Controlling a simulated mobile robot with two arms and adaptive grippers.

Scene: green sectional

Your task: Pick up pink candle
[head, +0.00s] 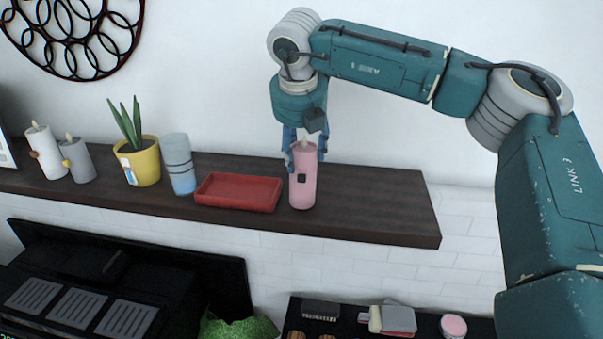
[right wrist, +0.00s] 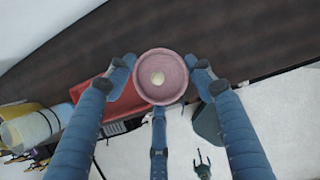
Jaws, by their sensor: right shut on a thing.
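The pink candle (head: 302,185) stands upright on the dark wooden shelf (head: 385,205), just right of a red tray. My right gripper (head: 304,152) comes down on it from above, with its blue fingers around the candle's top. My left gripper is not in view.
Left of the candle are the red tray (head: 238,192), a blue-grey cup (head: 179,164), a yellow plant pot (head: 139,165), a grey candle (head: 78,161) and a white candle (head: 45,153). The shelf's right end is clear. A white wall (head: 215,65) stands behind.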

